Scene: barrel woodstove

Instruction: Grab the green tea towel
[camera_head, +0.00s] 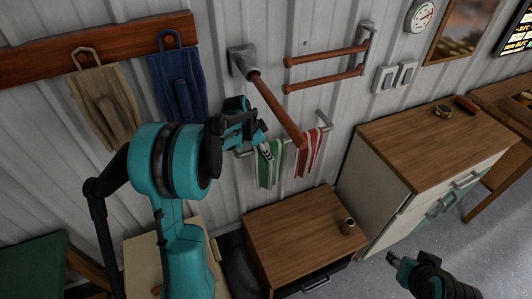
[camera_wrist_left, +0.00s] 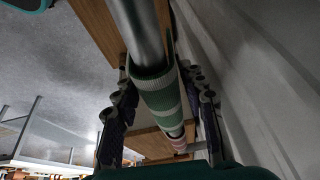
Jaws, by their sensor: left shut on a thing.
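The green tea towel (camera_head: 269,172), with white stripes, hangs over a metal rail (camera_head: 326,120) on the wall in the head view. In the left wrist view the towel (camera_wrist_left: 158,95) wraps the bar between my two fingers. My left gripper (camera_head: 258,134) is at the towel's top edge, shut on the towel, which is still over the rail. A red and white towel (camera_head: 309,155) hangs to its right and shows pinkish farther along the bar in the wrist view. My right gripper (camera_head: 396,262) is low at the right, away from the towels; its jaw opening is unclear.
A wooden bar (camera_head: 276,110) juts from the wall just above the left gripper. Two more wooden bars (camera_head: 325,69) are higher up.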

